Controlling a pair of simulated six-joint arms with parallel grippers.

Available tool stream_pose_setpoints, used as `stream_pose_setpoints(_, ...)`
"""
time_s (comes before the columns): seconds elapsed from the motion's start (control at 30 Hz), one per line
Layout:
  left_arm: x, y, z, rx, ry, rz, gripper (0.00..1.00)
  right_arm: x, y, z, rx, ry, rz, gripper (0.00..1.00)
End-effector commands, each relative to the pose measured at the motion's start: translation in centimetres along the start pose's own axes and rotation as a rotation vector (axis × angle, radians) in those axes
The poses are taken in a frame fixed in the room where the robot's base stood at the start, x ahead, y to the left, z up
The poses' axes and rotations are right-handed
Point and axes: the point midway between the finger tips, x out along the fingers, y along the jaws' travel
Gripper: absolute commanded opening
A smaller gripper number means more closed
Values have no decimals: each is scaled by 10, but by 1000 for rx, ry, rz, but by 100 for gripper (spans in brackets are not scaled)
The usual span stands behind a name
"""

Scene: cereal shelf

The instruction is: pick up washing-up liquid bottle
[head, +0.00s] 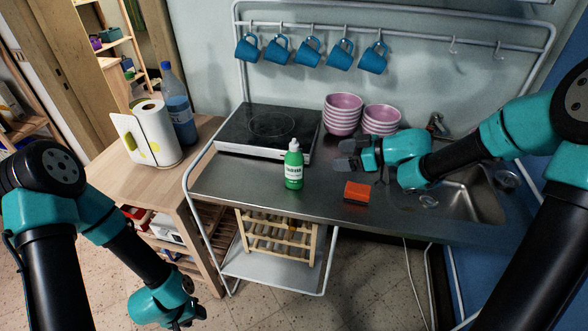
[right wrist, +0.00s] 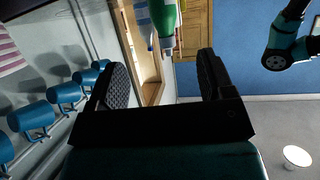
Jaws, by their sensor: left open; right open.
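The washing-up liquid bottle (head: 293,169) is green with a white cap and label. It stands upright on the steel counter, in front of the hob. My right gripper (head: 340,155) is to the right of the bottle, open and empty, with its fingers pointing left towards it and a gap between. In the right wrist view, the green bottle (right wrist: 164,16) shows at the top, beyond the open fingers and between their lines. My left gripper (head: 192,318) is low at the bottom of the head view, below counter height and away from the bottle; its fingers are small and dark there.
An orange sponge (head: 356,191) lies right of the bottle, near the sink (head: 470,196). The hob (head: 268,132) and pink bowls (head: 342,115) stand behind. Blue mugs (head: 309,50) hang from a rail. A paper towel roll (head: 156,134) and blue bottle (head: 177,108) stand on the wooden table.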

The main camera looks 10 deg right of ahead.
Motion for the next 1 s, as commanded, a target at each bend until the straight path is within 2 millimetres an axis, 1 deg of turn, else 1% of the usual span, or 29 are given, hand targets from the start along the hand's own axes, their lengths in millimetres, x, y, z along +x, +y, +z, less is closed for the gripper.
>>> stream_pose_setpoints(0.03,0,0,0,0,0,0,43,10,-1,0,1,-1,-4,75)
stream_pose_setpoints(0.1,0,0,0,0,0,0,43,22,-1,0,1,0,-4,75)
stream_pose_setpoints(0.4,0,0,0,0,0,0,43,74,-1,0,1,-1,-4,75)
stream_pose_setpoints(0.53,0,0,0,0,0,0,43,92,-1,0,0,-1,-3,75)
stream_pose_setpoints(0.7,0,0,0,0,0,0,43,101,-1,0,1,0,0,75)
stream_pose_setpoints(1.0,0,0,0,0,0,0,43,101,-1,0,1,0,0,75)
